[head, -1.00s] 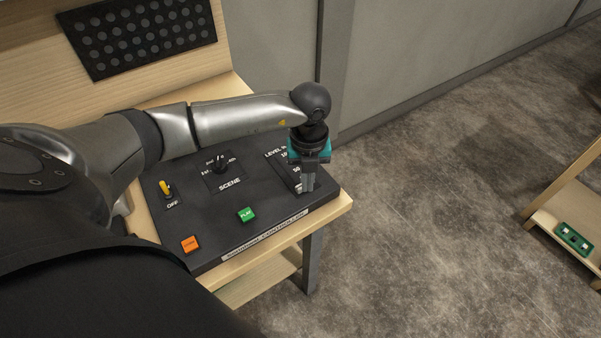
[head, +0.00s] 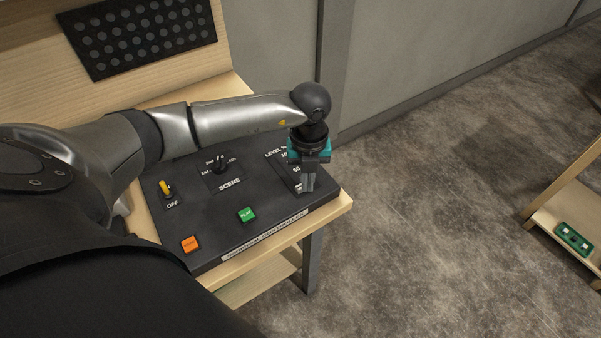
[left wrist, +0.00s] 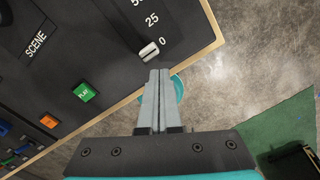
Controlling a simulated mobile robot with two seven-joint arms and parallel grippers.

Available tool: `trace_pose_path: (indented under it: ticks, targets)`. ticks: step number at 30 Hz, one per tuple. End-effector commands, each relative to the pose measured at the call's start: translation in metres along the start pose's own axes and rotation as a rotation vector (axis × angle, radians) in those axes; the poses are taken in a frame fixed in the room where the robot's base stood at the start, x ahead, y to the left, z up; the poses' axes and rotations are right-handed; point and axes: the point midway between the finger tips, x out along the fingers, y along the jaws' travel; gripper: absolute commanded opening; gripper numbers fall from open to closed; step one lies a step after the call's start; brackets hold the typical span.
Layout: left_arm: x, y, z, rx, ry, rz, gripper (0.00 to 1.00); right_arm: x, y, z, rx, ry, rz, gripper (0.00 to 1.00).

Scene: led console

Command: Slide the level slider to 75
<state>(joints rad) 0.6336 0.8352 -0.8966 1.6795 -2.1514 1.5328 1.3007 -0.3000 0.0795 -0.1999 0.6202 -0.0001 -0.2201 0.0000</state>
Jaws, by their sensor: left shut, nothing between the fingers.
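The level slider's light knob (left wrist: 149,51) shows in the left wrist view beside the 0 mark, at the low end of its scale. In the head view the level scale (head: 284,167) is partly hidden behind my left gripper (head: 307,190). That gripper is shut and empty, pointing down over the right end of the black console (head: 213,229). In the left wrist view its fingertips (left wrist: 157,74) appear just below the knob, on the console-edge side. I cannot tell whether they touch it. My right gripper is not in view.
The console also carries a green PLAY button (head: 246,214), an orange button (head: 190,244), a yellow-tipped switch (head: 167,188) at OFF and a SCENE knob (head: 219,166). It sits on a wooden table (head: 343,202). Open floor lies to the right.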

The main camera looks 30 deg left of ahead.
Motion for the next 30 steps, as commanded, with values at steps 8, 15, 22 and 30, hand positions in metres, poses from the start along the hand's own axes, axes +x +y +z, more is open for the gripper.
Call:
trace_pose_path:
  ticks: [8, 15, 22, 30]
  targets:
    - [0.006, 0.0, 0.0, 0.0, 0.0, 0.0, 0.0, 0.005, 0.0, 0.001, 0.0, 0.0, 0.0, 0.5]
    - [0.014, 0.0, 0.0, 0.0, 0.0, 0.001, 0.0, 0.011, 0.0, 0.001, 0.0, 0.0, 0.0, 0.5]
    - [0.021, 0.0, 0.0, 0.0, 0.0, 0.001, 0.0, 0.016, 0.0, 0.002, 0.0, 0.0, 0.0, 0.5]
    - [0.028, 0.0, 0.0, 0.0, 0.0, 0.0, 0.0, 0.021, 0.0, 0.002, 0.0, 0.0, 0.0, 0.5]
